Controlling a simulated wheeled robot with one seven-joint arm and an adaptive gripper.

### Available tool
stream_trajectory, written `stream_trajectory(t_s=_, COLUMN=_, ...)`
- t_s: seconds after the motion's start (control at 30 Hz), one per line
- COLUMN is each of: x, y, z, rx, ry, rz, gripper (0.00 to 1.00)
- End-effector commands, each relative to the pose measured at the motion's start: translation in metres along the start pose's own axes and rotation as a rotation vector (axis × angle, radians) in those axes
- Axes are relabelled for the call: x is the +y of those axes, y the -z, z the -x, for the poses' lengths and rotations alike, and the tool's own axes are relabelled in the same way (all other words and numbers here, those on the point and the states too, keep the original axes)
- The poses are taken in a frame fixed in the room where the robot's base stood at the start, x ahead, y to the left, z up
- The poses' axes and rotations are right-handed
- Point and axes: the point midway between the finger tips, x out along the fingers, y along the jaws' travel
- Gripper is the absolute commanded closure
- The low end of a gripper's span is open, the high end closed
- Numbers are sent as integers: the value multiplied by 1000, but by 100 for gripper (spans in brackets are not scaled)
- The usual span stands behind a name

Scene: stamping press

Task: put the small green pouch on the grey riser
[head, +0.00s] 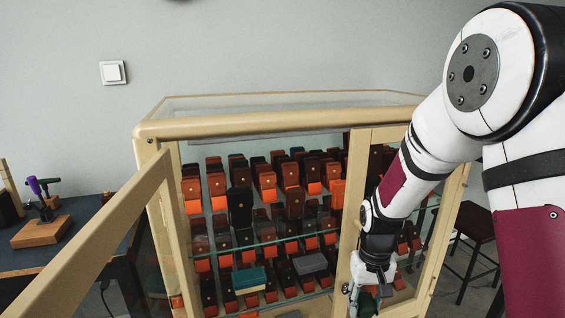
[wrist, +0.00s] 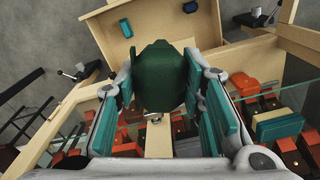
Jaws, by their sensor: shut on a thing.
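The small green pouch (wrist: 160,78) is between the teal pads of my gripper (wrist: 161,88) in the wrist view; the gripper is shut on it. In the head view my gripper (head: 368,285) is low at the right, in front of the cabinet, and only a dark green bit of the pouch (head: 367,304) shows at the bottom edge. A grey block (head: 310,264), which looks like the grey riser, is on the lower shelf inside the cabinet, left of my gripper. Its top looks bare.
The cream cabinet (head: 270,124) has glass shelves with many orange and brown cases. A teal block (head: 249,280) lies left of the grey one. An open door frame (head: 95,240) juts out at left; another frame post (head: 352,215) stands beside my gripper. A dark bench (head: 75,225) is far left.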

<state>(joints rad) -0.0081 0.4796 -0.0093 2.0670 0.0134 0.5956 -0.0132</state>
Motion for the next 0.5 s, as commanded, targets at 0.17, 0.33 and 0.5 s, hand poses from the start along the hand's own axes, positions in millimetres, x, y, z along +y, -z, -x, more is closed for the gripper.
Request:
stream_trajectory(t_s=0.17, x=0, y=-11, z=36, rx=-1, ry=0, rz=-1, gripper=91)
stream_trajectory(t_s=0.33, x=0, y=-22, z=63, rx=-2, ry=0, rz=-1, gripper=91)
stream_trajectory(t_s=0.5, x=0, y=-34, z=90, rx=-1, ry=0, rz=-1, gripper=91)
